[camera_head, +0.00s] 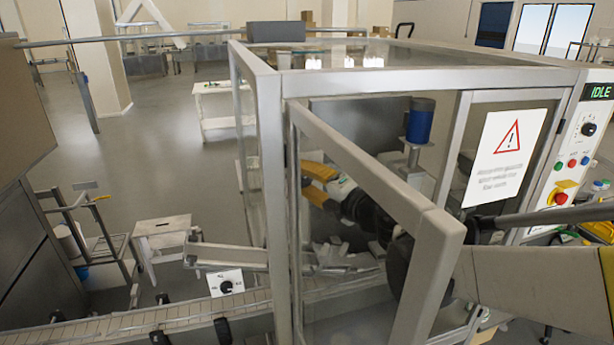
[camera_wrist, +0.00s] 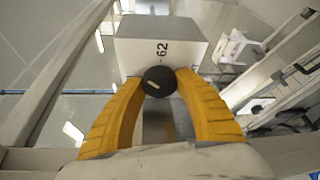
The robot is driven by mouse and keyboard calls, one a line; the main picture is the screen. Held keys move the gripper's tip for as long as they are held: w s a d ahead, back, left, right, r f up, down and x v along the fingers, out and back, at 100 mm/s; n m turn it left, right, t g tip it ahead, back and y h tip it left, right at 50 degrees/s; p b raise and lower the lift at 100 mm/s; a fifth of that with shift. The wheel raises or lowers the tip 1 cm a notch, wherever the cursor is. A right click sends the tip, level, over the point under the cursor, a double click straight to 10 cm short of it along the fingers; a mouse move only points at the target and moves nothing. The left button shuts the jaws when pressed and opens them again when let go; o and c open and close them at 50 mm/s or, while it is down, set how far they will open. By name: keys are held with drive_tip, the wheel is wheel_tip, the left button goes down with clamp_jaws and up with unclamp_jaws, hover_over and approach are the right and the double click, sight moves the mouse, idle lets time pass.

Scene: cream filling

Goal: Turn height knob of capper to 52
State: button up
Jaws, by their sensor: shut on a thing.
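The height knob (camera_wrist: 157,81) is a dark round knob with a short light mark on its face, in the middle of the wrist view. It sits at the front of a pale box (camera_wrist: 185,44), whose face reads "62", turned sideways in the picture. My gripper (camera_wrist: 158,85) has its two yellow fingers shut on the knob, one on each side. In the head view my arm reaches inside the glass enclosure of the capper (camera_head: 265,120). The knob cannot be made out there, and the open door frame covers part of my arm.
The open door frame (camera_head: 375,165) stands close to my arm. A blue cylinder (camera_head: 420,121) stands inside the enclosure. A warning sign (camera_head: 505,153) and a control panel reading IDLE (camera_head: 587,130) are at the right. A conveyor (camera_head: 140,322) runs along the bottom left.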

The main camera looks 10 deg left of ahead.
drive_tip(key=n+h+p, duration=0.1)
drive_tip(key=n, duration=0.2)
drive_tip(key=shift+r+h, duration=0.1)
drive_tip(key=shift+h, duration=0.3)
drive_tip(key=shift+n+h, duration=0.6)
drive_tip(key=shift+n, duration=0.7)
drive_tip(key=o, duration=1.2)
drive_tip(key=shift+a, duration=0.1)
drive_tip(key=shift+s, duration=0.1)
drive_tip(key=v, duration=1.2)
